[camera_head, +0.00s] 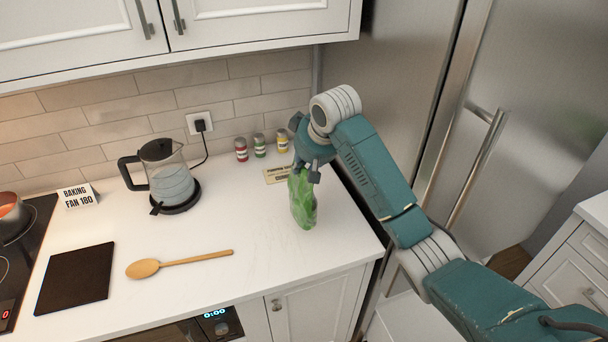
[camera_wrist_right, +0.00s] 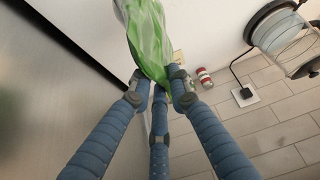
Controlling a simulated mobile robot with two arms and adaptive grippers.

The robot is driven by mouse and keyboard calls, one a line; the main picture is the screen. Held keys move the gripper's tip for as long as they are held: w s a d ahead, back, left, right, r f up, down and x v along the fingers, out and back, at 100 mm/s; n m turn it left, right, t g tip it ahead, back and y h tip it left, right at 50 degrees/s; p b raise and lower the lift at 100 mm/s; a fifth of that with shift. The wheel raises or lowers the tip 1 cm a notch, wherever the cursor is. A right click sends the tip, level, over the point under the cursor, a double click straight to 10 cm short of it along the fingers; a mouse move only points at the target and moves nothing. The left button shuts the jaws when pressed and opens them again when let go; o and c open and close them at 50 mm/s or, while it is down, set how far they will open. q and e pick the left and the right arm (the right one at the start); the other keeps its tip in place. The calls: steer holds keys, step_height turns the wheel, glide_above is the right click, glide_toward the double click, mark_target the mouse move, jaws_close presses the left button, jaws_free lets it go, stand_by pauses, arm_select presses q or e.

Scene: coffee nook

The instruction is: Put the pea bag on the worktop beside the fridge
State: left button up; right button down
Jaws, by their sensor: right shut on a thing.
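The pea bag (camera_head: 302,200) is green and partly see-through. It hangs upright under my right gripper (camera_head: 308,172), at the right end of the white worktop (camera_head: 250,285) beside the steel fridge (camera_head: 390,70). My right gripper is shut on the top of the bag. The bag's lower end looks close to the worktop; I cannot tell whether it touches. In the right wrist view the bag (camera_wrist_right: 147,35) extends away from the closed fingers (camera_wrist_right: 158,85). My left gripper is not in view.
Several small spice jars (camera_head: 260,146) and a label card (camera_head: 277,175) stand behind the bag. A glass kettle (camera_head: 168,180), a wooden spoon (camera_head: 180,263), a dark board (camera_head: 75,278) and a sign (camera_head: 77,196) lie further left. The worktop in front of the bag is clear.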

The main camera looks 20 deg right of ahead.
mark_target(302, 191)
step_height(302, 191, down, 4)
steer(key=shift+r+p, duration=0.1)
steer(key=shift+p, duration=0.55)
steer(key=shift+f, duration=0.4)
steer(key=c, duration=1.7)
jaws_free()
steer(key=shift+f, duration=0.2)
steer(key=shift+o, duration=0.3)
